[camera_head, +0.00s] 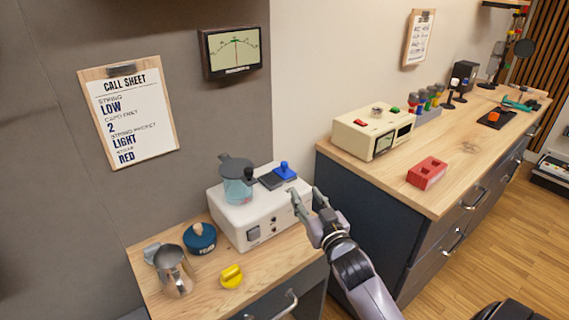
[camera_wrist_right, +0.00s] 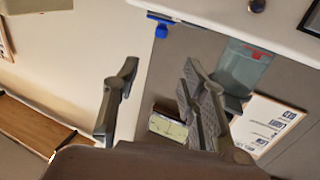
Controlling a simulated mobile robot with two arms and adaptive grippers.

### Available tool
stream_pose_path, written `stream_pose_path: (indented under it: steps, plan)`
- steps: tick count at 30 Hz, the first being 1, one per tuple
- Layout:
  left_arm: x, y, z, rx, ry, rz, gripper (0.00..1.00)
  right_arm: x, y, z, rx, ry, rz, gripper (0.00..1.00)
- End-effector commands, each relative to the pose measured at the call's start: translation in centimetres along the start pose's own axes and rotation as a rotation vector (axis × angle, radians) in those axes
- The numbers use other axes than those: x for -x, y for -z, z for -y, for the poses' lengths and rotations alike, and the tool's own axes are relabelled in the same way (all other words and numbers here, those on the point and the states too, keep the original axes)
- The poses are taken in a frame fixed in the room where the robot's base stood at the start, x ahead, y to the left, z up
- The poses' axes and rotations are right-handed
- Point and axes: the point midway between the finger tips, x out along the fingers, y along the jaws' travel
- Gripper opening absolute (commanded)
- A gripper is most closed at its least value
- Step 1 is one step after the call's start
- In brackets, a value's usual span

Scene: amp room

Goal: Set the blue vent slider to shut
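The blue vent slider (camera_head: 285,170) is a small blue knob on a dark strip on top of the white machine (camera_head: 234,219), near its back right. It also shows in the right wrist view (camera_wrist_right: 161,31), near the machine's edge. My right gripper (camera_head: 306,196) is open and empty. It is at the machine's right side, in front of the slider and apart from it. In the right wrist view my two fingers (camera_wrist_right: 160,72) are spread wide with nothing between them. My left gripper is not in view.
A clear teal vessel (camera_head: 238,187) with a dark lid stands on the machine, left of the slider. A metal pitcher (camera_head: 175,272), a dark blue lidded pot (camera_head: 200,240) and a yellow piece (camera_head: 232,277) stand on the wooden counter. A taller cabinet (camera_head: 360,210) is at right.

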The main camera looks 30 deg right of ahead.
Motion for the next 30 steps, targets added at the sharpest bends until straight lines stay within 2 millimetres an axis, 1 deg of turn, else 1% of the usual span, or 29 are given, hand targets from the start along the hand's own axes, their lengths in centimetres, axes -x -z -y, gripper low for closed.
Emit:
stream_pose_path:
  steps: [5, 15, 21, 25, 30]
  plan:
    - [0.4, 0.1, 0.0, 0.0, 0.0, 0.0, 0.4, -2.5, 0.2, 0.0, 0.001, -0.001, -0.002, 0.39]
    - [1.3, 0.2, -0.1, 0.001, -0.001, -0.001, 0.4, -9.9, 0.2, 0.0, 0.001, 0.0, 0.0, 0.39]
    - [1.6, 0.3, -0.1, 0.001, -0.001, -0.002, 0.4, -13.8, 0.1, 0.0, 0.001, 0.0, 0.001, 0.39]
    - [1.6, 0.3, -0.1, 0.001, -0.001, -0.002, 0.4, -15.5, 0.0, 0.0, 0.001, 0.0, 0.001, 0.39]
    - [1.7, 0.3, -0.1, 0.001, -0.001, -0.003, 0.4, -16.7, -0.1, 0.0, 0.001, 0.0, 0.003, 0.39]
